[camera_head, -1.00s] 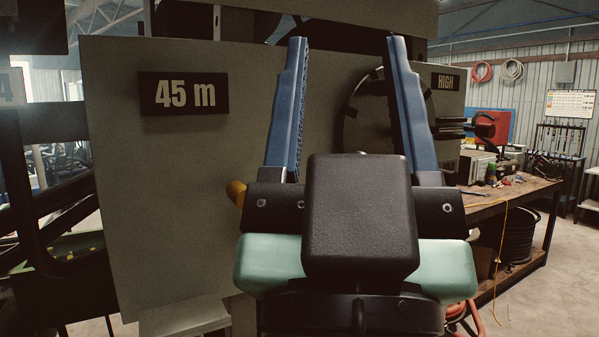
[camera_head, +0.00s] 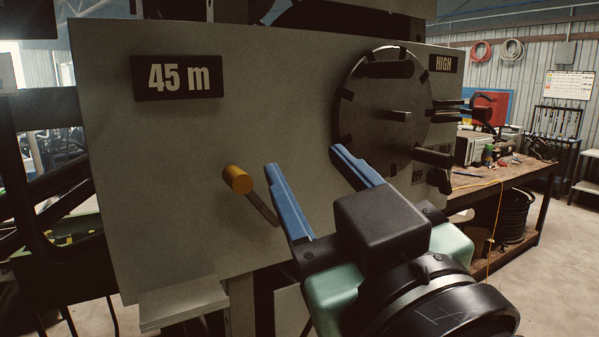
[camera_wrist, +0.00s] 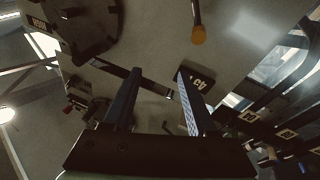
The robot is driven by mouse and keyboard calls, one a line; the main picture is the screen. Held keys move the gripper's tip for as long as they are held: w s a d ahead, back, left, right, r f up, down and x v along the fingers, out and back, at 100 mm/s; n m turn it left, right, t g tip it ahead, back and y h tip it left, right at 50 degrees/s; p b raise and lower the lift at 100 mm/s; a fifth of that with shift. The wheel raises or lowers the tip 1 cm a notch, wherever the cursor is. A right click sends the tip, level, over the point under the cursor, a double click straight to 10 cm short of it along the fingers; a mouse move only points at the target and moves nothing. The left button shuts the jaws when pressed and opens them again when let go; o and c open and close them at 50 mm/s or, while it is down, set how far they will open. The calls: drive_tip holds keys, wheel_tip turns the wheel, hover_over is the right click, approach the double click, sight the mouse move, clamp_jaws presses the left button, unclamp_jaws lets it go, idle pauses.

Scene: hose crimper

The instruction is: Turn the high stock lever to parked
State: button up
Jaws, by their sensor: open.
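A lever with an orange-yellow knob (camera_head: 238,180) and a dark rod sticks out of the grey panel (camera_head: 120,220) in the head view. Its knob also shows at the top of the wrist view (camera_wrist: 199,36). A round dark-rimmed disc (camera_head: 372,125) with black pegs and handles is to its right, below a HIGH sign (camera_head: 443,64). An OFF label is low at its right. I cannot tell which part is the high stock lever. My gripper (camera_head: 303,160) is open and empty, its blue fingers between the knob and the disc, apparently touching neither.
A 45 m sign (camera_head: 178,77) is on the panel's upper left. A pale ledge (camera_head: 178,303) juts out below the panel. A workbench (camera_head: 500,190) with tools stands at the right, with open floor beyond it.

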sight(243, 185)
wheel_tip(243, 185, down, 4)
drive_tip(key=s+a+r+n+g+y, duration=0.1)
drive_tip(key=s+a+n+g+y, duration=0.1)
drive_tip(key=n+g, duration=0.2)
drive_tip(key=p+x, duration=0.4)
drive_tip(key=x, duration=0.7)
drive_tip(key=shift+w+f+p, duration=0.1)
drive_tip(key=shift+p, duration=0.25)
drive_tip(key=shift+w+a+f, duration=0.15)
drive_tip(key=shift+w+a, duration=0.1)
drive_tip(key=shift+w, duration=0.25)
clamp_jaws()
